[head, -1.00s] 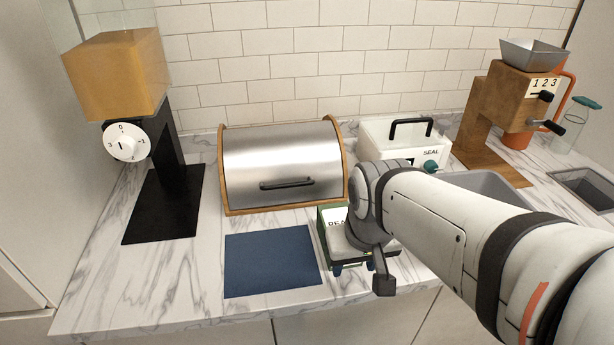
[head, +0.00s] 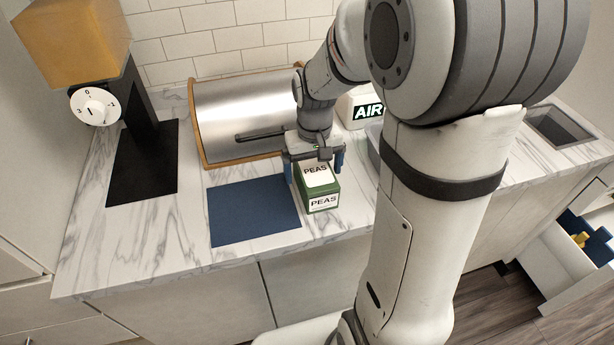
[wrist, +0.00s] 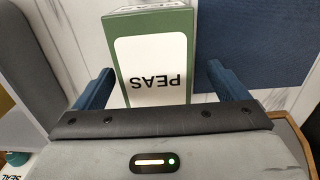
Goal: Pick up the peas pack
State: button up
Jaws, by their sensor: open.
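The peas pack (head: 322,200) is a green box with white PEAS labels. It stands on the marble counter, just right of the blue mat (head: 252,210). My gripper (head: 315,170) is open over the back part of the pack, with one blue finger on each side. In the wrist view the pack (wrist: 154,62) lies between the two open fingers, and my gripper (wrist: 160,85) shows a gap on both sides of it. The pack's back end is hidden under my gripper in the head view.
A steel bread bin (head: 240,115) with a wooden frame stands behind the mat. A dispenser (head: 75,45) is at the left. A white box marked AIR (head: 366,110) is behind my arm. An open drawer (head: 575,255) is at lower right.

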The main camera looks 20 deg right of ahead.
jog(key=f, duration=0.4)
jog(key=shift+w+d+f, duration=0.1)
jog(key=shift+d+f, duration=0.15)
jog(key=shift+f, duration=0.05)
jog(key=shift+r, duration=0.1)
jog(key=c, duration=1.3)
